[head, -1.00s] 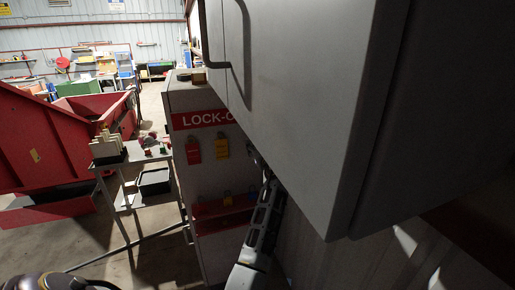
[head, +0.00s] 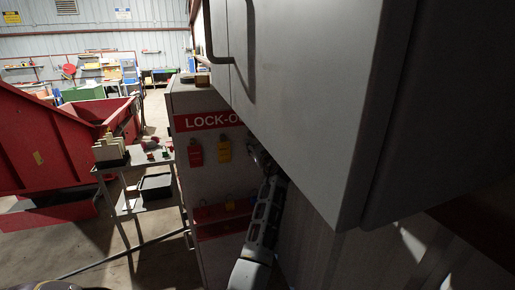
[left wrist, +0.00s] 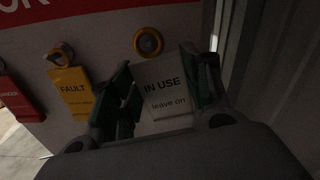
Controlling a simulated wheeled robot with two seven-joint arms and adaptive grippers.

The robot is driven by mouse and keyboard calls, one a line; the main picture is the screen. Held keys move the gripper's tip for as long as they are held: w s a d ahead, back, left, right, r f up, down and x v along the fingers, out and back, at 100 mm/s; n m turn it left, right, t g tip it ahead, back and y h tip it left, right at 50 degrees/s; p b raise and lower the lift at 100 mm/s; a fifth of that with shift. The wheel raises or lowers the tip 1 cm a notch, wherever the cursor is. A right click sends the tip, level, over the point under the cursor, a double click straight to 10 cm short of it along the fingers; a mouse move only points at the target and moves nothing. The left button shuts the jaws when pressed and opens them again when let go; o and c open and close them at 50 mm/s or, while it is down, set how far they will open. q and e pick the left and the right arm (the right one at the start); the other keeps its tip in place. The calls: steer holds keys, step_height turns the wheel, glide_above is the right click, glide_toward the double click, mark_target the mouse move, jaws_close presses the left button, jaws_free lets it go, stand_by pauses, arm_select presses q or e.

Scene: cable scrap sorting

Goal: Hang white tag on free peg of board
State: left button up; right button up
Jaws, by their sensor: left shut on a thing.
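The white tag (left wrist: 165,92), printed "IN USE leave on", is between the fingers of my left gripper (left wrist: 168,88) in the left wrist view. The gripper is shut on it, and the tag is slightly tilted. I cannot tell whether the tag touches the peg. In the head view the left gripper (head: 257,153) is at the board's right side, and the tag cannot be made out there. My right gripper is not in view.
A yellow FAULT tag (left wrist: 72,92) and a red tag (left wrist: 18,95) hang left of the white one. A large grey cabinet (head: 300,90) stands close on the right of the head view. A red shelf (head: 222,211) with padlocks is below the tags.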

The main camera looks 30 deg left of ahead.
arm_select(q)
steer(key=shift+w+a+b, duration=0.4)
steer(key=shift+a, duration=0.05)
steer(key=shift+w+a, duration=0.1)
steer(key=shift+a, duration=0.1)
steer(key=shift+c, duration=0.9)
steer(key=shift+w+a, duration=0.15)
steer(key=shift+a, duration=0.05)
steer(key=shift+c, duration=0.5)
steer(key=shift+w+a+f, duration=0.3)
steer(key=shift+f, duration=0.05)
steer(key=shift+p, duration=0.3)
steer(key=shift+a+f, duration=0.1)
steer(key=shift+f, duration=0.05)
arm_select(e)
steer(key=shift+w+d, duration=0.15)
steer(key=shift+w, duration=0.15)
